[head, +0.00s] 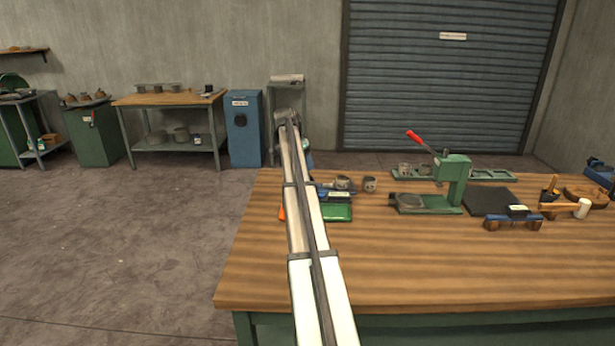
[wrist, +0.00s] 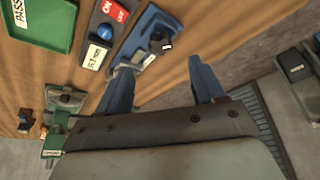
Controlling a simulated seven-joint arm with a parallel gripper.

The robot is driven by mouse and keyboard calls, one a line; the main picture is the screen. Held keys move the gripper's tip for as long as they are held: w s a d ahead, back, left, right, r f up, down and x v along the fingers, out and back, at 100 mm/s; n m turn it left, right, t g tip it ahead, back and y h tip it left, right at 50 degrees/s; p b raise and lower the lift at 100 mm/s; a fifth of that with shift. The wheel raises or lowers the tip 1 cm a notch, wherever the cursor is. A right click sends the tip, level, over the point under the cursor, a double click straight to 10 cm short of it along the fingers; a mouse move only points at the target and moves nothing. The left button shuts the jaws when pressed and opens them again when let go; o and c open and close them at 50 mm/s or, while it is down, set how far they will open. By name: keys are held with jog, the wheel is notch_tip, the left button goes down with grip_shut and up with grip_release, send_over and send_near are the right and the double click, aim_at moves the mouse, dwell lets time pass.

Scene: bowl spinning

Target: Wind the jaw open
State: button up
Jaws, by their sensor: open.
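A blue fixture (wrist: 159,25) lies at the table's edge in the wrist view, with small grey metal blocks (wrist: 145,60) and a dark knob (wrist: 166,46). I cannot tell which part is the jaw or how far it stands open. My gripper (wrist: 157,70) is open, its two blue fingers apart on either side of the fixture's near end. Nothing is seen held, and contact is unclear. In the head view my arm covers part of this corner, where a blue device (head: 340,194) shows beside a green tray (head: 338,212).
In the wrist view a panel with a blue button (wrist: 104,32) and a red ON switch (wrist: 112,9) sits left of the fixture. A green press with a red handle (head: 455,180) and a black mat (head: 490,200) stand further right. The front of the wooden table (head: 420,265) is clear.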

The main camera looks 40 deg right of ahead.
jog(key=x, duration=0.8)
jog(key=shift+r, duration=0.1)
jog(key=c, duration=1.1)
jog(key=shift+o, duration=0.2)
